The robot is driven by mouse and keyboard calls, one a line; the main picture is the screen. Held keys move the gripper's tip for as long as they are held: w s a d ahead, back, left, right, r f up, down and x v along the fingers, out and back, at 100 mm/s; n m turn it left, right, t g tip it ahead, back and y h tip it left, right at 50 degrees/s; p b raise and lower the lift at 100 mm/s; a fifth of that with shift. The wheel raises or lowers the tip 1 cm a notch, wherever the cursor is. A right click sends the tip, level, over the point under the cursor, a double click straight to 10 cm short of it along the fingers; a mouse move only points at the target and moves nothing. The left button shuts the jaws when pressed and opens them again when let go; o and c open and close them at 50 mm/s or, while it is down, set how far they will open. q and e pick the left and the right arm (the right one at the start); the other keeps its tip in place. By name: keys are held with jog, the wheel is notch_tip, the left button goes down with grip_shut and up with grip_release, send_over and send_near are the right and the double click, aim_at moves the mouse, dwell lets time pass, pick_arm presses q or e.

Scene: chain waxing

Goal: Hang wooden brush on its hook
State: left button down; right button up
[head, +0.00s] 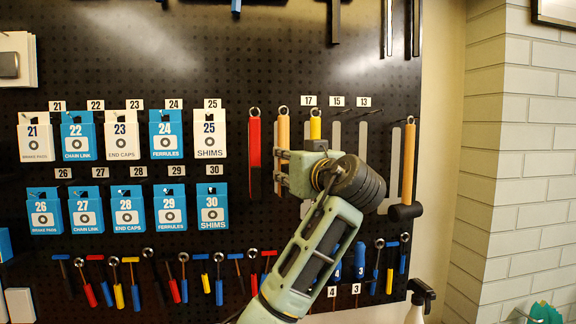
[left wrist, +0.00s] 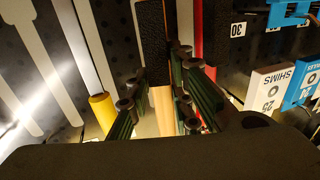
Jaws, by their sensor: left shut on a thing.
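The wooden brush (head: 283,132) is upright against the black pegboard, with its light wood handle and a ring at the top. The ring is at the height of the neighbouring hooks; I cannot tell whether it is around its hook. My left gripper (head: 281,172) is shut on the brush and hides its lower part in the head view. In the left wrist view, the wooden handle (left wrist: 165,108) is between the fingers of my left gripper (left wrist: 157,98), and a dark part of the brush (left wrist: 153,40) extends beyond them. My right gripper is not in view.
A red-handled tool (head: 254,150) hangs close left of the brush. A yellow-handled tool (head: 315,128) hangs close right. A wooden-handled mallet (head: 408,165) hangs further right. Numbered boxes (head: 209,136) and several small tools (head: 184,280) fill the board at left and below.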

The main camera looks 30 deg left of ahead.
pick_arm(q)
jog(key=c, duration=1.5)
grip_release()
jog(key=shift+b+v, duration=1.55)
jog(key=shift+v, duration=3)
